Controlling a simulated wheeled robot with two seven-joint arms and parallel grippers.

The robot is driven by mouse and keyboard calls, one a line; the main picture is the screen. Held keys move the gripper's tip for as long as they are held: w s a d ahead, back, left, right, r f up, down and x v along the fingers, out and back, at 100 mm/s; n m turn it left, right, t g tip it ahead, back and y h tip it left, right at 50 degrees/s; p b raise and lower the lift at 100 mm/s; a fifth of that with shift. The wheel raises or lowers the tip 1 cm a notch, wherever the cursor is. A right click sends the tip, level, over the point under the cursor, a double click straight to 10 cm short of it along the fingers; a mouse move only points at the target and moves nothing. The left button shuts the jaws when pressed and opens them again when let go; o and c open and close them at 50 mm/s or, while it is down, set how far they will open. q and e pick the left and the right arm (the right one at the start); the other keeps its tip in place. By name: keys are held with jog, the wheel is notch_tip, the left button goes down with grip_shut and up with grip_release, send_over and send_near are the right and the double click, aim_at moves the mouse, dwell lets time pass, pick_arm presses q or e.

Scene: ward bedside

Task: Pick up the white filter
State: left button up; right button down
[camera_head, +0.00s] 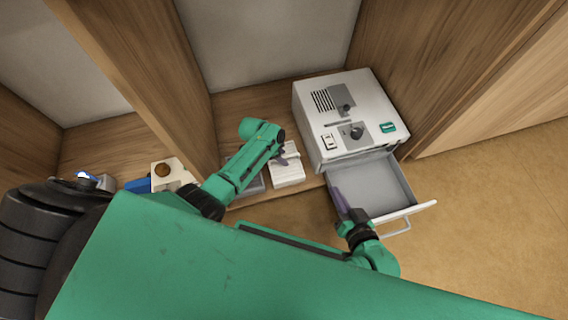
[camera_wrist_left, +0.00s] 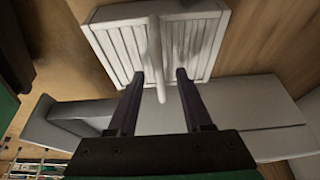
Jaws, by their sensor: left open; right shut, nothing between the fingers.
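The white filter (camera_head: 289,172) is a pale ribbed panel on the wooden shelf, left of the white machine. In the left wrist view the filter (camera_wrist_left: 110,45) shows slats and a thin raised tab down its middle. My left gripper (camera_head: 284,157) is over the filter. In the left wrist view my left gripper (camera_wrist_left: 160,78) is open, with one dark finger on each side of the tab; I cannot tell whether they touch it. My right gripper (camera_head: 343,205) is shut and empty at the left side of the open drawer.
The white machine (camera_head: 375,95) stands on the shelf, its grey drawer (camera_head: 380,185) pulled out at the front. A grey object (camera_head: 252,188) lies left of the filter. A pale block with a round hole (camera_head: 160,184) and a blue item (camera_head: 137,185) are further left, past a wooden divider.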

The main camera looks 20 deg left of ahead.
pick_arm(q)
jog(key=shift+f, duration=0.15)
grip_shut()
dwell(1.4)
